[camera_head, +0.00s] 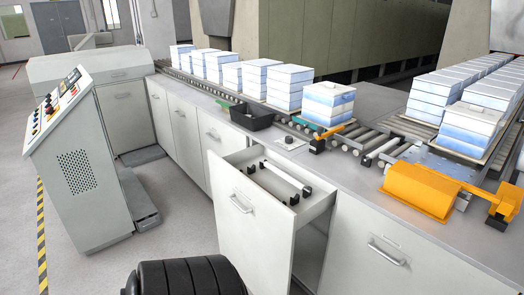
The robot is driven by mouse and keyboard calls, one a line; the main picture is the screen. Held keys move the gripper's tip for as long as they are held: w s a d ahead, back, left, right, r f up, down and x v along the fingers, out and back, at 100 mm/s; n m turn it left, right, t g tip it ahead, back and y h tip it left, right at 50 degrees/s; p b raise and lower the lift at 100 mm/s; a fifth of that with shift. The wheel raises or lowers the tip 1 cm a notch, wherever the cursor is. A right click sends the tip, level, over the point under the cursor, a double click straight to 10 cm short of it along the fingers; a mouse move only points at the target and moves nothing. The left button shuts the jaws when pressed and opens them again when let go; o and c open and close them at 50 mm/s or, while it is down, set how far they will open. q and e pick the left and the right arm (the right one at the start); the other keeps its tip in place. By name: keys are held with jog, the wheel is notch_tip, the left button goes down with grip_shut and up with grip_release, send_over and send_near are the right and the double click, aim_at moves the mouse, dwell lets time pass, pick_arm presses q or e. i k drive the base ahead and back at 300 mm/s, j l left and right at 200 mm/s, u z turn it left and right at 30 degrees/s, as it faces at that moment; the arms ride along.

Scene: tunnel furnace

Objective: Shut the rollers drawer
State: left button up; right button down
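The rollers drawer (243,220) stands pulled open from the long grey counter, in the middle of the head view. Its tall light-grey front carries a metal bar handle (240,204).
A control console (80,155) stands at the left, with open floor between it and the drawer. Closed cabinet fronts flank the drawer. The counter top bears a black tray (251,117), a roller conveyor with stacked white-blue blocks (328,103), and an orange mechanism (420,190).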

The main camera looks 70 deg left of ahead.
aim_at(257, 230)
jog(key=u, duration=2.2)
